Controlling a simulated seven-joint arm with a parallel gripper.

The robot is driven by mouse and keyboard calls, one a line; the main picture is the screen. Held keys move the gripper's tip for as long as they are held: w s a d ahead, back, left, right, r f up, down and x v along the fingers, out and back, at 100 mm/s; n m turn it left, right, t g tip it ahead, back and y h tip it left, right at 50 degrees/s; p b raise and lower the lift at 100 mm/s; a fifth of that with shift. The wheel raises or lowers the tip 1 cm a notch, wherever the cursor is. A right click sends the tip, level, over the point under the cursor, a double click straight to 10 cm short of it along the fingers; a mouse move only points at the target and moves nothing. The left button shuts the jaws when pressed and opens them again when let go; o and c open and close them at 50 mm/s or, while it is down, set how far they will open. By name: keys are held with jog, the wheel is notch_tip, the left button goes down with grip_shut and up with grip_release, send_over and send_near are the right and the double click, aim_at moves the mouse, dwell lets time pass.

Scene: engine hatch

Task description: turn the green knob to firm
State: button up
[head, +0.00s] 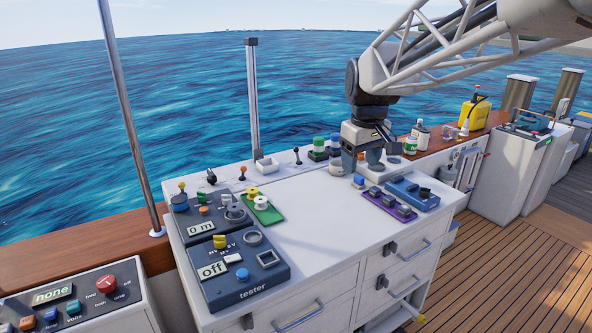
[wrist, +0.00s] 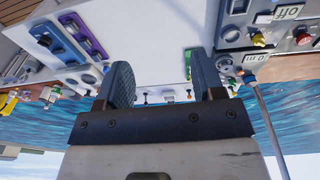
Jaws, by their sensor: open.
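A small teal-green knob (head: 73,308) sits on the dark sloped panel (head: 105,302) at the lower left of the head view, beside a blue knob and below a larger red knob. No label reading "firm" can be made out. My gripper (head: 374,168) is far from it, over the right back of the white worktop. The wrist view shows my gripper (wrist: 160,65) with its two fingers apart and nothing between them. The teal-green knob cannot be made out in the wrist view.
The white worktop (head: 310,220) has clear room in its middle. A tester (head: 247,275) reading "off", a unit reading "0 m" (head: 207,218) and a green tray (head: 275,213) stand at its left. A metal pole (head: 128,110) rises behind the dark panel. Blue and purple boxes lie near my gripper.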

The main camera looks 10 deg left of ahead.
jog(key=w+a+f+n, duration=0.2)
jog(key=w+a+n, duration=0.1)
jog(key=w+a, duration=0.9)
jog(key=n+g, duration=0.2)
jog(key=n, duration=0.7)
send_over(202, 194)
jog(key=w, duration=0.1)
jog(key=shift+h, duration=0.3)
notch_tip(202, 194, down, 18)
jog(key=shift+r, duration=0.1)
jog(key=shift+a+f, duration=0.2)
jog(key=shift+a, duration=0.15)
jog(key=shift+f, duration=0.1)
jog(key=shift+s+d+f, duration=0.1)
jog(key=shift+f, duration=1.8)
jog(key=shift+s+f, duration=0.1)
jog(key=shift+f, duration=1.8)
